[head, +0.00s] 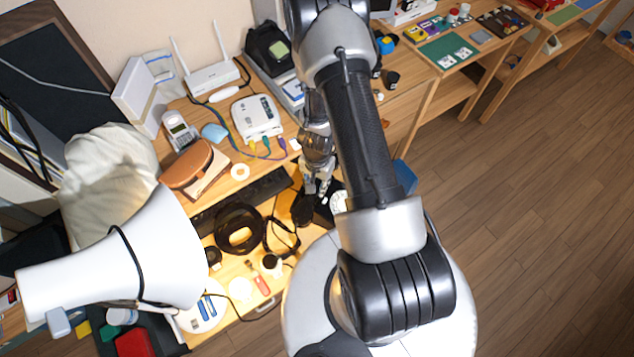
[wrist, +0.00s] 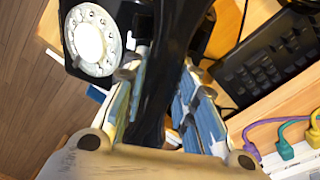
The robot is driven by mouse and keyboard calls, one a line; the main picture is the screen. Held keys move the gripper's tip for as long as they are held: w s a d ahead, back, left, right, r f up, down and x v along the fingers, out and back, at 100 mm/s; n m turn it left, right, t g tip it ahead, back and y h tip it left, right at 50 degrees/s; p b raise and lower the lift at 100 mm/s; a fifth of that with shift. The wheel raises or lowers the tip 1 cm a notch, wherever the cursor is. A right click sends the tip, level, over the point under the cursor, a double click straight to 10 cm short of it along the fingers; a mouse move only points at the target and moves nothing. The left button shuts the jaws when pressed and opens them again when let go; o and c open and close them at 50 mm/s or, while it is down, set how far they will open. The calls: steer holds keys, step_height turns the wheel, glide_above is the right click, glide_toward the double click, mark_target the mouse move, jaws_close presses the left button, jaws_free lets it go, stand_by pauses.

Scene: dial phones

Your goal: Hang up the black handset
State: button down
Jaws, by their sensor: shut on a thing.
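The black handset (wrist: 160,60) runs lengthwise up the middle of the wrist view, between the fingers of my gripper (wrist: 164,88). The gripper is shut on it, with fingers on both sides. The black dial phone (wrist: 70,52), with its white dial (wrist: 92,40), lies just left of the handset. In the head view my gripper (head: 320,185) is over the desk beside the phone's white dial (head: 338,202). My arm covers part of the phone there. I cannot tell whether the handset touches the phone, and its cradle is not clearly visible.
A black keyboard (wrist: 265,65) lies right of the handset. Headphones (head: 240,228) and a dark cable lie on the desk left of my gripper. A white box (head: 257,117) with coloured plugs stands behind.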

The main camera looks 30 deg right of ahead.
steer(key=shift+f, duration=0.2)
steer(key=c, duration=1.2)
jaws_free()
